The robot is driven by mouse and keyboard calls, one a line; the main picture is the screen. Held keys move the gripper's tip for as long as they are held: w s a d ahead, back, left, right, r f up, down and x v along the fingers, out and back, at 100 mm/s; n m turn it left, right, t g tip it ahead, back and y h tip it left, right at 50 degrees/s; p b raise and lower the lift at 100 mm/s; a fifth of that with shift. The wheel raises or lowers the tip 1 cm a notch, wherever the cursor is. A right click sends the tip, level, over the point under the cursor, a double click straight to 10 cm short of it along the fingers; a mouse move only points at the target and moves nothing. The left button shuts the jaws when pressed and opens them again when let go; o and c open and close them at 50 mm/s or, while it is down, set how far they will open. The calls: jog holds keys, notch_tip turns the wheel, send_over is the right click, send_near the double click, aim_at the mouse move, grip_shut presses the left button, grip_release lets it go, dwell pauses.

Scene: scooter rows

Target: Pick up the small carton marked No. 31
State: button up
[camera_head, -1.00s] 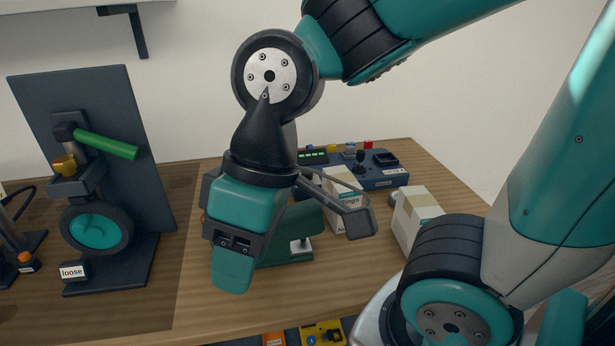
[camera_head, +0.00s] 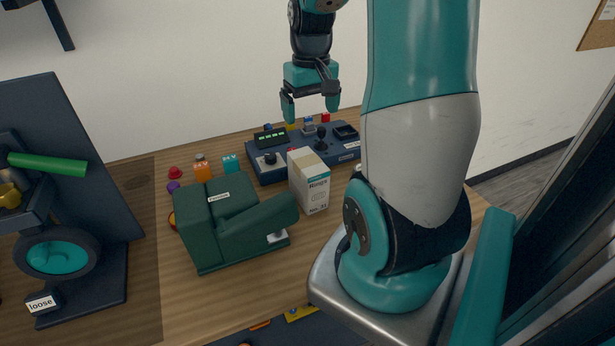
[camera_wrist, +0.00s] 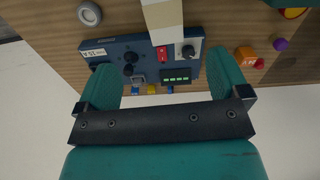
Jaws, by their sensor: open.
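A small white and tan carton (camera_head: 309,182) stands upright on the wooden table, to the right of a dark green machine. Its front has the word "Rings" and small print below that looks like No. 31. My gripper (camera_head: 311,105) is open and empty, pointing down. It is above and behind the carton, over a blue control box. In the wrist view, the carton (camera_wrist: 163,14) shows at the top edge, cut off by the frame. There my open fingers (camera_wrist: 164,68) stand on either side of the blue box below it.
The blue control box (camera_head: 270,164) has knobs and a lit display. The green machine (camera_head: 225,215) stands close left of the carton. My arm covers the table's right side.

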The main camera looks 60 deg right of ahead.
aim_at(308, 161)
notch_tip(308, 161, down, 11)
jog(key=shift+p, duration=0.55)
jog(key=shift+w+a+f+p, duration=0.1)
jog(key=shift+f+p, duration=0.15)
jog(key=shift+f, duration=0.65)
jog(key=shift+w+d+f+p, duration=0.1)
jog(key=shift+f+p, duration=0.15)
jog(key=shift+f, duration=0.7)
jog(key=shift+w+a+f+p, duration=0.1)
jog(key=shift+f+p, duration=0.15)
jog(key=shift+f, duration=0.65)
jog(key=c, duration=1.1)
